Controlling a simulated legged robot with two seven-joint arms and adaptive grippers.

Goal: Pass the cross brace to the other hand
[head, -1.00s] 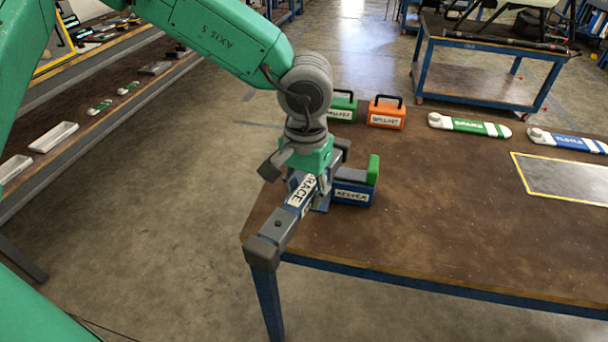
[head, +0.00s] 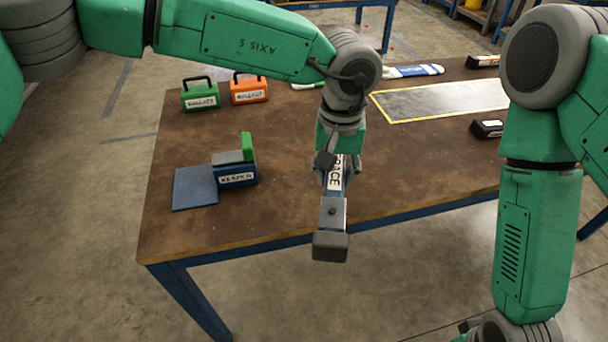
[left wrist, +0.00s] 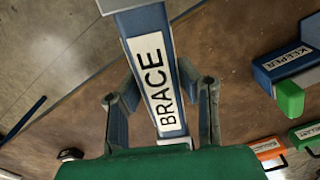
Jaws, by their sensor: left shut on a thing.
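The cross brace (head: 333,213) is a bar with a white BRACE label and a dark grey block at its near end. My left gripper (head: 337,172) is shut on it and holds it over the table's front edge, its near end pointing toward me. In the left wrist view the brace (left wrist: 157,80) runs between the two fingers of the left gripper (left wrist: 160,105). My right arm comes down at the right of the head view, bent, with its lower end at the bottom edge. The right gripper's fingers are not visible.
The brown table (head: 290,135) carries a blue KEEPER block (head: 237,176) with a green tab, beside a blue plate (head: 195,188). Green (head: 200,95) and orange (head: 249,88) ballast cases stand behind. A yellow-edged panel (head: 440,98) and a small black box (head: 487,129) lie at the right.

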